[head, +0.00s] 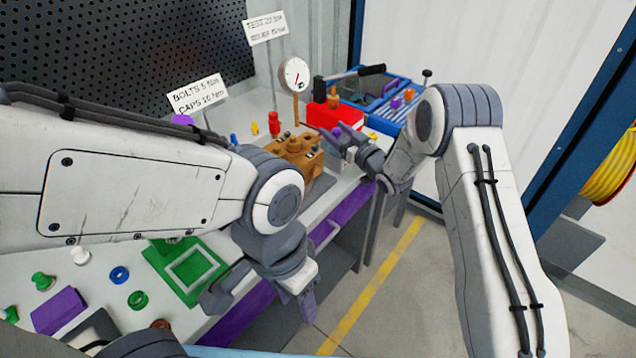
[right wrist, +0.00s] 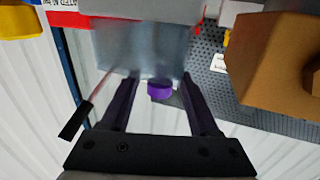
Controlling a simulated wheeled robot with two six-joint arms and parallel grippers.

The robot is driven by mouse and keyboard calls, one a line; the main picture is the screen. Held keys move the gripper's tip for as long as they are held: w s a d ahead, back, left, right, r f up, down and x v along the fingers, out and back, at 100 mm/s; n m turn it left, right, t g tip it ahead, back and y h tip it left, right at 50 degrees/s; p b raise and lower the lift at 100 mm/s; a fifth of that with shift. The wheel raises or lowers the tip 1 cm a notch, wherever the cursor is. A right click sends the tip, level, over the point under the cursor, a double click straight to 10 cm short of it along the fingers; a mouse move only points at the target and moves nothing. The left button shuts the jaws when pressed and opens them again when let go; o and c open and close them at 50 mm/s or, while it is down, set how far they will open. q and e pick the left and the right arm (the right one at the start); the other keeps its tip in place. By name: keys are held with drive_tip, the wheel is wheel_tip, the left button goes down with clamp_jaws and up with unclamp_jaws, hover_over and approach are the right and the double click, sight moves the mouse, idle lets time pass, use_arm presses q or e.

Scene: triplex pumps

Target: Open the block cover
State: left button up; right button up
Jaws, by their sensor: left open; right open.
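The brown pump block (head: 297,150) stands on the bench, with small fittings on its top. A brown block shape also fills the right side of the right wrist view (right wrist: 272,62). I cannot single out the cover with certainty. My right gripper (head: 342,141) is beside the block, at its right. In the right wrist view its two dark purple fingers (right wrist: 160,80) are apart, with a grey plate-like body (right wrist: 140,48) ahead of them and a small purple round piece showing between them. My left gripper (head: 300,298) is open and empty-looking, low in front of the bench edge.
A red box (head: 335,116) and a blue tray (head: 385,95) stand behind the block. A dial gauge (head: 295,75) rises at its back. A green frame (head: 190,270) and loose caps lie on the near bench. The floor in front is clear.

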sight(340, 134)
drive_tip(key=shift+s+d, duration=0.15)
drive_tip(key=shift+s, duration=0.1)
drive_tip(key=shift+v, duration=1.1)
drive_tip(key=shift+s+d+b, duration=0.2)
drive_tip(key=shift+d+b, duration=0.1)
drive_tip(key=b+v, duration=0.2)
drive_tip(key=v, duration=0.6)
drive_tip(key=s+a+r+g+h+p, duration=0.1)
drive_tip(key=s+a+g+h, duration=0.2)
drive_tip(key=s, duration=0.3)
drive_tip(key=s+a+r+g+h+p, duration=0.1)
drive_tip(key=s+a+g+h+p, duration=0.1)
drive_tip(key=s+g+h, duration=0.2)
drive_tip(key=shift+s+a+r+m, duration=0.3)
drive_tip(key=shift+s+a+r, duration=0.1)
drive_tip(key=shift+s, duration=1.2)
